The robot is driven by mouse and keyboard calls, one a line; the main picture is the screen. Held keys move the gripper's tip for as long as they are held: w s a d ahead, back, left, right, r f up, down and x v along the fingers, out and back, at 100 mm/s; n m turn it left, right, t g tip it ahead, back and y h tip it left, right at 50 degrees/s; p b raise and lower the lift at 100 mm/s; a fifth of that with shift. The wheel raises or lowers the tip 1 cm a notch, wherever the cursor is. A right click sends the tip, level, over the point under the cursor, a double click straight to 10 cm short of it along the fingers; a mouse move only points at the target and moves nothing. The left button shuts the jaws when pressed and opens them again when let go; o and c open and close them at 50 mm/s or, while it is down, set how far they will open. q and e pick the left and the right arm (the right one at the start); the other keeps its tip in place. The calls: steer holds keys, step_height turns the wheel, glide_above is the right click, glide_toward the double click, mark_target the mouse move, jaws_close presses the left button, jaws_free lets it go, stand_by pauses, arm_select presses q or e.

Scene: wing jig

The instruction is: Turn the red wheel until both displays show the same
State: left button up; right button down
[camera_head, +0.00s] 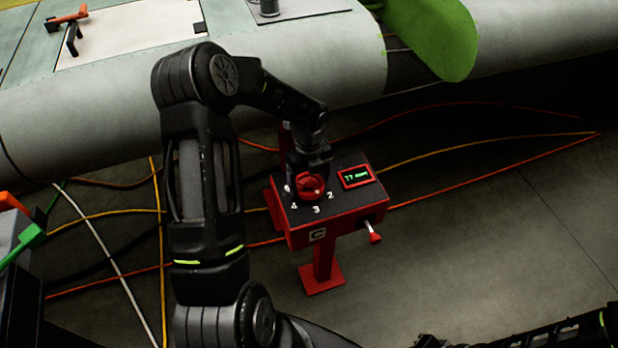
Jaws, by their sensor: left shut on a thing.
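The red wheel (312,192) sits on the dark top of a red stand (322,226), with white numbers such as 4, 3 and 2 around it. My left gripper (311,180) comes down on the wheel from above and is shut on it, hiding part of it and some numbers. One display (356,177) is on the stand's top right of the wheel, with a red frame and green text that looks like 77 and a unit. I cannot make out a second display. My right gripper is not in view; only part of my right arm shows at the lower right.
A red-knobbed lever (374,238) sticks out of the stand's front right. Orange, yellow and white cables (110,255) lie on the floor. A large grey wing (320,70) with a green part (440,38) lies behind.

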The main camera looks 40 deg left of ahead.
mark_target(309, 183)
arm_select(q)
steer(key=shift+m+p, duration=0.55)
steer(key=shift+m, duration=1.05)
steer(key=o, duration=1.4)
step_height(309, 183, up, 8)
steer(key=shift+f, duration=0.1)
steer(key=shift+s, duration=0.1)
